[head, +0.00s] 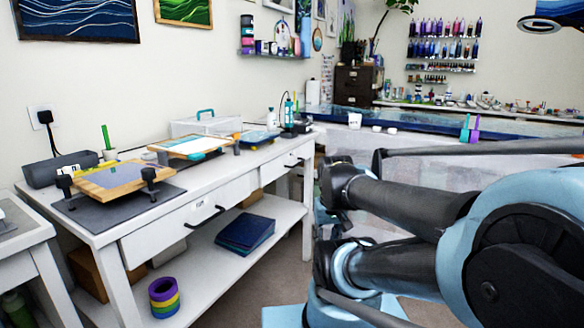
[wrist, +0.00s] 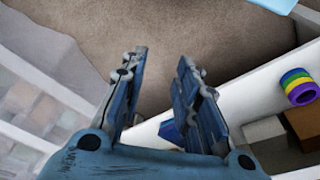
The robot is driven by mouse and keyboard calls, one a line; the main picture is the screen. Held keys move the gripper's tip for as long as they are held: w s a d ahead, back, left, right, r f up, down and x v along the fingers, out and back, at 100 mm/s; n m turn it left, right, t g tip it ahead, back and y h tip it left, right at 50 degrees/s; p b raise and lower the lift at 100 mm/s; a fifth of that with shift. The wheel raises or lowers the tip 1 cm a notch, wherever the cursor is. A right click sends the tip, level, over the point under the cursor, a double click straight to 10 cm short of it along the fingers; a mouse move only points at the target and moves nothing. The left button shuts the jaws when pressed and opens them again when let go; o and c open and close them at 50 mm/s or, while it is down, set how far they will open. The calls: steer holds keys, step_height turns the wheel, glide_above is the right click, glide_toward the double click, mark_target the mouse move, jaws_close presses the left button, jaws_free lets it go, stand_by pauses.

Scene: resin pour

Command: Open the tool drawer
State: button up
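The white workbench (head: 105,233) in the head view has two drawer fronts under its top. The nearer drawer (head: 165,232) is wide, with a dark bar handle (head: 206,215). The farther drawer (head: 270,170) has a similar handle (head: 293,162). Both look closed. Which one is the tool drawer I cannot tell. My gripper (wrist: 163,58) shows in the wrist view with its two fingers spread and nothing between them, above the brown floor. Neither drawer handle can be made out in the wrist view. My arm fills the right of the head view; my fingertips cannot be made out there.
The lower shelf (head: 205,268) holds tape rolls (head: 164,297) and a dark blue stack (head: 245,232); the rolls also show in the wrist view (wrist: 299,86). Framed pieces (head: 118,184) lie on the bench top. Another white table (head: 30,235) stands at the left. Bare floor (head: 280,262) lies before the bench.

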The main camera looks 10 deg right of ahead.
mark_target(300, 163)
steer(key=w+a+r+m+t+y, duration=0.15)
steer(key=w+r+y, duration=0.3)
steer(key=w, duration=0.75)
steer(key=w+a+r+m+y, duration=0.25)
steer(key=w+r, duration=0.35)
steer(key=w, duration=0.7)
steer(key=w+d+f+m+t+y, duration=0.3)
steer(key=w+d+t+y, duration=0.3)
steer(key=w+d, duration=1.3)
steer(key=shift+g, duration=0.25)
steer(key=x, duration=1.3)
steer(key=w+x, duration=0.1)
steer(key=x, duration=0.5)
steer(key=shift+w+r, duration=0.15)
steer(key=shift+w, duration=0.1)
